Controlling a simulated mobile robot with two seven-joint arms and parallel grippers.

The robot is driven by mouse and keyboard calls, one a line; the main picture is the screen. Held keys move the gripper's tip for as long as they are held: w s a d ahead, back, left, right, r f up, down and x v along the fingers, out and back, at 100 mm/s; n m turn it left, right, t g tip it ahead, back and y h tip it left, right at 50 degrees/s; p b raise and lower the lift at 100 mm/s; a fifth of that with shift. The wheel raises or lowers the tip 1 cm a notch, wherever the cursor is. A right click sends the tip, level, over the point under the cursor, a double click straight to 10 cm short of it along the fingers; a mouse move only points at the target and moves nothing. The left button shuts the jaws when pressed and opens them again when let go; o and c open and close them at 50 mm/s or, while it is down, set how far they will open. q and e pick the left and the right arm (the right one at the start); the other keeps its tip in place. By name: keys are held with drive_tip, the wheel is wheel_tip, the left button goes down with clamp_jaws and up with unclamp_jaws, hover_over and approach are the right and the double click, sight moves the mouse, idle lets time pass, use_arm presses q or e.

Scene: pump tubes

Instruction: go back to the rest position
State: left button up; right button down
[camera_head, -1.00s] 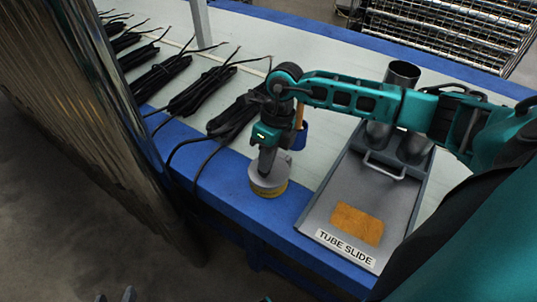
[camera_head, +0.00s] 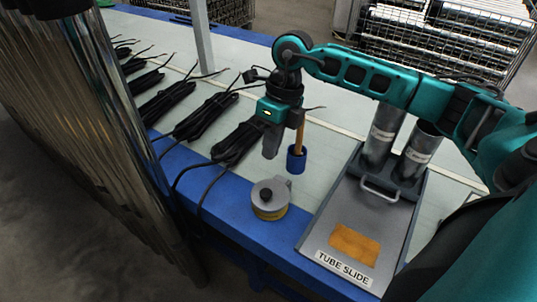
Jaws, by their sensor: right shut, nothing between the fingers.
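My right gripper (camera_head: 271,145) is shut and empty. It points down above the blue-edged table, up and behind a round grey-and-yellow tape-like item (camera_head: 270,198) with a dark knob, and is apart from it. The right arm reaches in from the right across the table. My left gripper is not in the view.
A tray marked TUBE SLIDE (camera_head: 400,215) holds metal tubes (camera_head: 380,137) and an orange pad (camera_head: 354,243). Black cable bundles (camera_head: 205,117) line the table (camera_head: 329,130). Shiny tall tubes (camera_head: 100,130) stand at left.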

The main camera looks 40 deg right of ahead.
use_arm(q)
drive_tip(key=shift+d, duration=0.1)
use_arm(e)
drive_tip(key=shift+r, duration=0.25)
drive_tip(key=s+a+r+m+t+y+p, duration=0.1)
drive_tip(key=a+r+m+t+y+p, duration=0.2)
drive_tip(key=a+y, duration=0.65)
drive_tip(key=s+a+r+m+t+y, duration=0.15)
drive_tip(key=a+r+m+y, duration=0.35)
drive_tip(key=a, duration=0.7)
drive_tip(key=w+d+f+m+t+h+p, duration=0.1)
drive_tip(key=d+f+m+t+h, duration=0.4)
drive_tip(key=m, duration=0.6)
drive_tip(key=w+d+f+m+t+h+p, duration=0.1)
drive_tip(key=d+f+m+t+h, duration=0.2)
drive_tip(key=f+m+t+h, duration=0.45)
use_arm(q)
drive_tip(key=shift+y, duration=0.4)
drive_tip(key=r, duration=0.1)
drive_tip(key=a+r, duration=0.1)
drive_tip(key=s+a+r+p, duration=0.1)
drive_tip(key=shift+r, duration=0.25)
use_arm(e)
drive_tip(key=s+d+f+m+g+h, duration=0.2)
drive_tip(key=s+d+f+m+g, duration=0.2)
drive_tip(key=s+f+m, duration=0.5)
drive_tip(key=shift+s+f+m+g+h, duration=0.45)
drive_tip(key=shift+m+g, duration=0.25)
drive_tip(key=shift+m, duration=0.45)
